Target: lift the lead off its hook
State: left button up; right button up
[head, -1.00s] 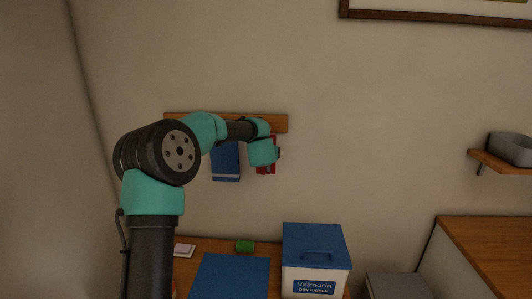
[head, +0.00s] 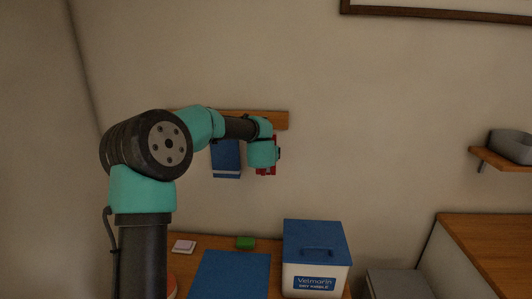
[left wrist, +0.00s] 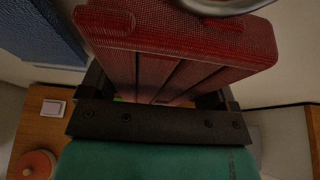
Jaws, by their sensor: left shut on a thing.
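The red woven lead (left wrist: 180,40) hangs folded in front of the wooden rail (head: 281,121) on the wall. In the head view, only slivers of the lead (head: 273,169) show around my wrist. My left gripper (left wrist: 155,97) is shut on the lead's hanging straps, below its wide top part. A curved piece of grey metal (left wrist: 225,4) shows at the top edge of the left wrist view, close to the lead. I cannot tell whether it is the hook or a ring. The hook itself is hidden in the head view. My right gripper is not in view.
A blue cloth (head: 226,160) hangs from the rail just left of the lead. Below stand a white bin with a blue lid (head: 316,240), a green roll (head: 245,243) and a blue mat (head: 232,277) on a wooden top. The wall above the rail is clear.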

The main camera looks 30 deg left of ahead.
pick_arm(q)
jog(key=shift+s+d, duration=0.15)
jog(key=shift+s, duration=0.15)
jog(key=shift+s+d, duration=0.35)
jog(key=shift+s, duration=0.35)
jog(key=shift+s+d, duration=0.3)
jog(key=shift+s, duration=0.4)
jog(key=shift+s+d, duration=0.35)
jog(key=shift+s, duration=0.35)
